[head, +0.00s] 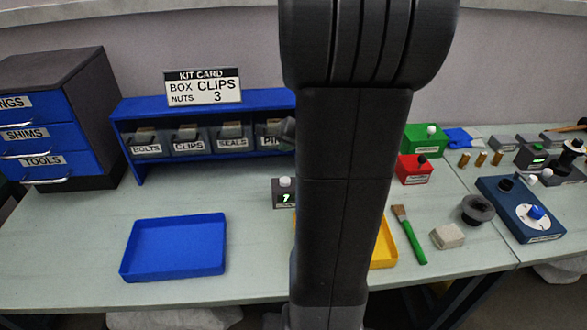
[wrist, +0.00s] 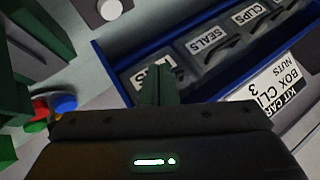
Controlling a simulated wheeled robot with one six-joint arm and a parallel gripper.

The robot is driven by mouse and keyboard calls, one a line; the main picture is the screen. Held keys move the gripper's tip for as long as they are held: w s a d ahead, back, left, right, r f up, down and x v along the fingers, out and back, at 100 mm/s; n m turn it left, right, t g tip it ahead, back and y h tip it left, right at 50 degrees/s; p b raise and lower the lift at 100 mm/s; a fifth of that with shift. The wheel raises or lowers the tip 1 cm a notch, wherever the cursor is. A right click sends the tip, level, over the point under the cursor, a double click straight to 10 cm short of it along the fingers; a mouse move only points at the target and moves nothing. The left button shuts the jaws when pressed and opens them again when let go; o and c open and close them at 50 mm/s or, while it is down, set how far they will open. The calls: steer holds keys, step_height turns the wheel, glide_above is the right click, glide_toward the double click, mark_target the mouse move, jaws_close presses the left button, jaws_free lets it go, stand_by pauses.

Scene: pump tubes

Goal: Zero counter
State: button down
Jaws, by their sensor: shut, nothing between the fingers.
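A small dark counter (head: 284,198) stands on the bench just left of my arm in the head view. It has a white button (head: 285,182) on top and a green lit digit that looks like 7. A white round top (wrist: 110,9) shows at the upper edge of the wrist view; I cannot tell if it is the same button. My gripper (wrist: 158,72) is shut and empty, its fingers over the front of the bin shelf in the wrist view. In the head view my arm hides most of it.
A blue shelf (head: 122,112) with labelled bins and a kit card (head: 203,86) stands at the back. A blue tray (head: 175,248) lies front left. A yellow tray (head: 383,250) is partly hidden by my arm. A brush (head: 409,234) and boxes lie right.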

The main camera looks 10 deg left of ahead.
steer(key=shift+r, duration=0.1)
stand_by(0.3)
step_height(320, 180, down, 8)
steer(key=b, duration=0.5)
steer(key=shift+r+b, duration=0.25)
steer(key=shift+b, duration=0.05)
steer(key=shift+f+b, duration=0.7)
steer(key=shift+b, duration=0.2)
stand_by(0.9)
steer(key=shift+f+b, duration=0.45)
steer(key=shift+b, duration=0.2)
